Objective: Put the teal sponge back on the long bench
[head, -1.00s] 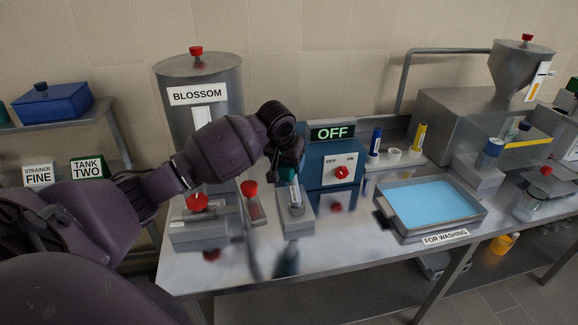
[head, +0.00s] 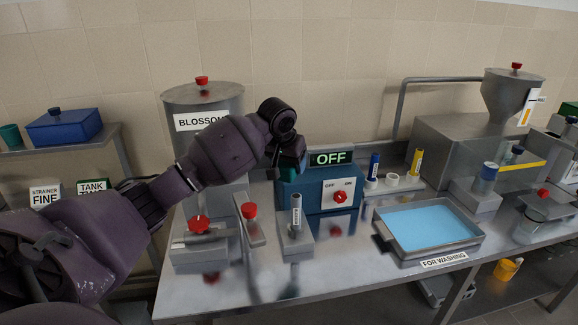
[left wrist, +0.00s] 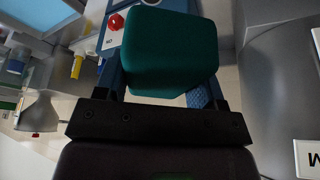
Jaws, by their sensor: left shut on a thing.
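The teal sponge (left wrist: 170,52) is held between the fingers of my left gripper (left wrist: 168,88) in the left wrist view. In the head view the left gripper (head: 289,165) is above the bench, left of the OFF display, and a bit of the sponge (head: 287,174) shows beneath it. The sponge is apart from the bench surface. The long bench (head: 340,262) is steel, with a bare strip along its front. My right gripper is not in view.
A red-knobbed control box (head: 318,192) stands close to the sponge. A blue-filled tray (head: 428,226) labelled FOR WASHING is to its right. A labelled upright tube (head: 296,212) and red-knobbed valves (head: 199,224) stand at left. The BLOSSOM tank (head: 202,98) is behind my arm.

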